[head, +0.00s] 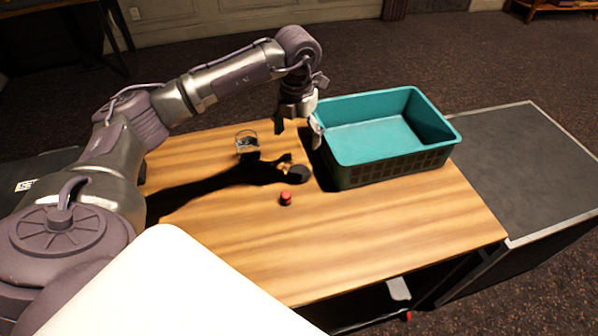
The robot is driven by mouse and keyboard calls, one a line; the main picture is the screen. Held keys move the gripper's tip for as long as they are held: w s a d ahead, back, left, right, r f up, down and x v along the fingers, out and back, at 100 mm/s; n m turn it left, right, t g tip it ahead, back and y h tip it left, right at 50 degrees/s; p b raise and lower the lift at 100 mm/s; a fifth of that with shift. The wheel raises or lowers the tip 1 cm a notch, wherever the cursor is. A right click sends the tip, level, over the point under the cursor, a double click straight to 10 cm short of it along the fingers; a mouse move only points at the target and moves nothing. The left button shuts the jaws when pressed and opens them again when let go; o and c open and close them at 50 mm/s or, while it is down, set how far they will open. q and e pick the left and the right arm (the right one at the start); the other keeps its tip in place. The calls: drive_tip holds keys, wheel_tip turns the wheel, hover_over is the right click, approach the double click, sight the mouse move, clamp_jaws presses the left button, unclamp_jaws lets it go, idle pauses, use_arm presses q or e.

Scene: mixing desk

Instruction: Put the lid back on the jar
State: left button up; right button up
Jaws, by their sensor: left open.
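A clear glass jar (247,143) stands on the wooden table (340,235), left of my left gripper. It looks open at the top, with something dark inside or behind it. A dark round disc (299,174), which looks like the lid, lies flat on the table below and in front of the gripper, at the end of the arm's shadow. My left gripper (298,129) is open and points down, with its fingers apart and nothing between them. It is above the table beside the basket's left wall. My right gripper is not in view.
A teal basket (385,165), seemingly empty, stands at the back right of the table, close to my left gripper. A small red object (286,198) sits near the disc. The front and right of the table are clear. A dark grey surface (530,165) adjoins on the right.

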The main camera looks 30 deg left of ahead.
use_arm(q)
hover_over(299, 172)
drive_tip(key=f, duration=0.7)
drive_tip(key=shift+s+a+f+p, duration=0.1)
drive_tip(key=shift+s+f+p, duration=0.1)
drive_tip(key=shift+p, duration=0.2)
drive_tip(key=shift+w+f+p, duration=0.15)
drive_tip(key=shift+f+p, duration=0.6)
drive_tip(key=shift+f, duration=1.8)
drive_tip(key=c, duration=0.8)
